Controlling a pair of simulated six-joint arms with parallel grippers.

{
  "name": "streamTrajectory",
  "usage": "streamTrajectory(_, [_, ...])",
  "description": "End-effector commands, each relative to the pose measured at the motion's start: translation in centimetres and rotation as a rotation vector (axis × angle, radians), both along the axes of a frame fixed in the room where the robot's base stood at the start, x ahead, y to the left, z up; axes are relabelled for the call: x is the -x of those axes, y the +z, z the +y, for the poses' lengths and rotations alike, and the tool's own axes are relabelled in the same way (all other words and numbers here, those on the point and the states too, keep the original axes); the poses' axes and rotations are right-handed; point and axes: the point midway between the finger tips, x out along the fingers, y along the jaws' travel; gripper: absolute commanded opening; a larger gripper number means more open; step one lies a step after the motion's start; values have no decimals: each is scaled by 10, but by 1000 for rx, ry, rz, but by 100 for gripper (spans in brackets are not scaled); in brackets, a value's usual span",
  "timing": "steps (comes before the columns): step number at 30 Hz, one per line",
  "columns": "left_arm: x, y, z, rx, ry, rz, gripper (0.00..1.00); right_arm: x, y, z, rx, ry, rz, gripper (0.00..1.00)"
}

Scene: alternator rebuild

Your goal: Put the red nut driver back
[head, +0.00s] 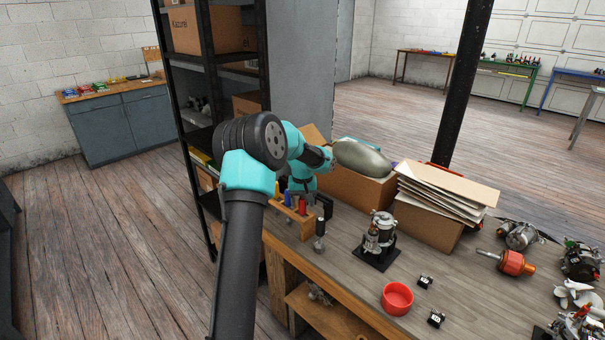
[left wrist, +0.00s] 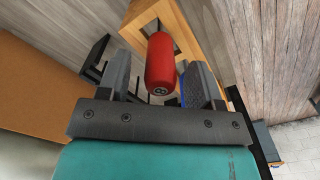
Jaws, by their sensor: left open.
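The red nut driver (head: 303,207) shows its handle upright at the wooden rack (head: 279,216) on the bench's left end. In the left wrist view, the red handle (left wrist: 160,66) points end-on at the camera, in front of the wooden rack (left wrist: 188,38). My left gripper (left wrist: 161,74) is open, with one finger on each side of the handle. A gap shows on the left; I cannot tell whether the right finger touches. The driver's shaft is hidden. My right gripper is in neither view.
A blue handle (head: 287,197) stands at the rack beside the red one. A grey-handled tool (head: 320,228) is at its front. Cardboard boxes (head: 360,190) stand behind. A motor on a black stand (head: 379,240) and a red bowl (head: 397,298) are to the right.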

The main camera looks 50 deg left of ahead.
Motion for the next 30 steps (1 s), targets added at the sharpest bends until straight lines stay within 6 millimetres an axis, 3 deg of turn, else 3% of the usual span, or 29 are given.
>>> streamTrajectory(18, [-1, 119, 0, -2, 0, -4, 59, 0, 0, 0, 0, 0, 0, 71])
streamTrajectory(24, [0, 144, 0, -1, 0, -1, 59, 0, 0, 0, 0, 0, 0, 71])
streamTrajectory(30, [0, 153, 0, -1, 0, -1, 59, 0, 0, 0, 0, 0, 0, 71])
